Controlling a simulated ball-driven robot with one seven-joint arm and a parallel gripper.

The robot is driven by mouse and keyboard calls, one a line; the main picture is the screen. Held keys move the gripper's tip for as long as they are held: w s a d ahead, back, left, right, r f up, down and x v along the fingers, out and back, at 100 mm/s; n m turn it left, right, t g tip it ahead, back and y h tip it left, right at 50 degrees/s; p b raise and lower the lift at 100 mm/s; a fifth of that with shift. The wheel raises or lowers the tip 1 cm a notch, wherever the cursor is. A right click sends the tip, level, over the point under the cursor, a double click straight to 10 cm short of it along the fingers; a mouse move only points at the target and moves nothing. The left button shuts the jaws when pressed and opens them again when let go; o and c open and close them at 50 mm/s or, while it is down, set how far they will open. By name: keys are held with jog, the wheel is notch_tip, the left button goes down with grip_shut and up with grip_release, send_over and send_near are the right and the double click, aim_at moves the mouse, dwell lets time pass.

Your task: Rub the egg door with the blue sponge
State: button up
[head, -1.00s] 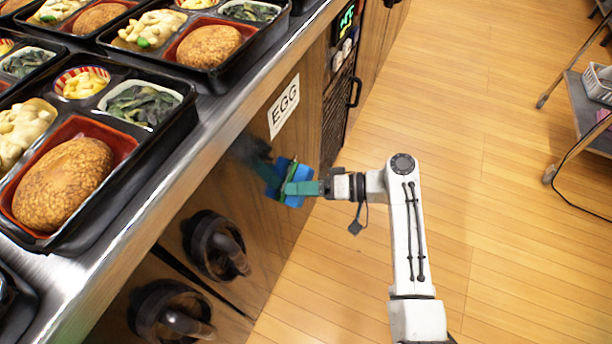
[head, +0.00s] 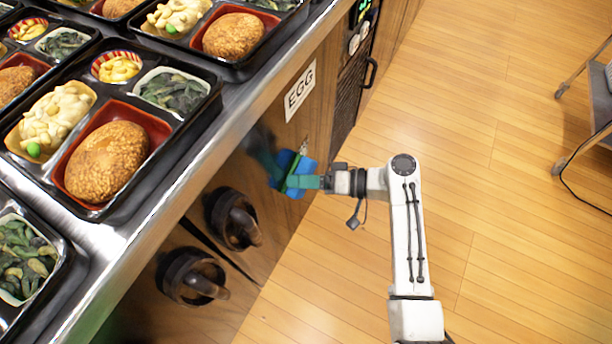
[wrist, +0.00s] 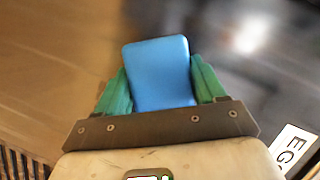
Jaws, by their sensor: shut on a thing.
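The egg door (head: 300,125) is a brown wooden panel under the counter, with a white EGG label (head: 300,90) near its top. A dark smudge (head: 262,140) shows on the panel beside the sponge. My gripper (head: 302,182) has green fingers and is shut on the blue sponge (head: 293,165), below the label. In the wrist view, the sponge (wrist: 160,75) sits between both fingers, with the blurred wood beyond it. The sponge is at or very near the door; I cannot tell whether it touches.
Dark round handles (head: 236,218) stick out from the panels at lower left. The metal counter edge (head: 190,150) runs above the door, with several bento trays (head: 80,207) on top. A dark vent panel (head: 350,95) is beyond the label. A cart (head: 600,100) stands right; wooden floor between is clear.

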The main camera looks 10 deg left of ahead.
aim_at(316, 163)
jog(key=shift+w+a+r+p, duration=0.1)
jog(key=shift+r+p, duration=0.65)
jog(key=shift+r, duration=0.6)
jog(key=shift+w+d+b, duration=0.35)
jog(key=shift+w+b, duration=0.35)
jog(key=shift+w, duration=0.2)
jog(key=shift+w+d+b, duration=0.3)
jog(key=shift+w+b, duration=0.35)
jog(key=shift+w, duration=0.2)
jog(key=w+b, duration=0.1)
jog(key=w+d+b, duration=0.1)
jog(key=w, duration=0.1)
jog(key=shift+d+f+b, duration=0.15)
jog(key=shift+d+b, duration=0.05)
jog(key=shift+b, duration=0.2)
jog(key=shift+w+d+f+b, duration=0.1)
jog(key=shift+w+d+b, duration=0.1)
jog(key=shift+w+b, duration=0.45)
jog(key=shift+w+d+f+b, duration=0.1)
jog(key=shift+w+d+b, duration=0.05)
jog(key=shift+w+b, duration=0.4)
jog(key=shift+w+d+r+b, duration=0.15)
jog(key=shift+w+r+b, duration=0.05)
jog(key=shift+w+b, duration=0.25)
